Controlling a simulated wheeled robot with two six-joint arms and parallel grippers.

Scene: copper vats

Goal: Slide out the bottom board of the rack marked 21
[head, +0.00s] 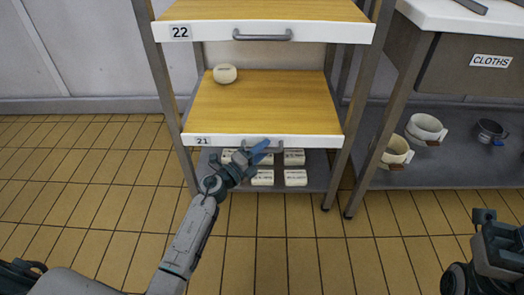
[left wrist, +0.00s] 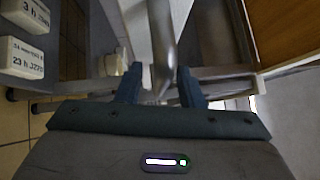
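The rack marked 21 has a wooden board (head: 265,105) with a white front edge and a "21" label (head: 203,141) at its left. A grey bar handle (head: 278,149) is on that edge; it also shows in the left wrist view (left wrist: 163,45). My left gripper (head: 262,153) is at the handle, hiding part of it. In the left wrist view its fingers (left wrist: 160,88) stand apart on either side of the bar's line, with gaps visible. The board marked 22 (head: 270,10) is above.
A white round piece (head: 225,74) sits at the back left of board 21. Several white labelled blocks (head: 296,178) lie on the grey shelf below. A counter marked CLOTHS (head: 490,60) with cups (head: 397,152) beneath stands at right. The tiled floor in front is clear.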

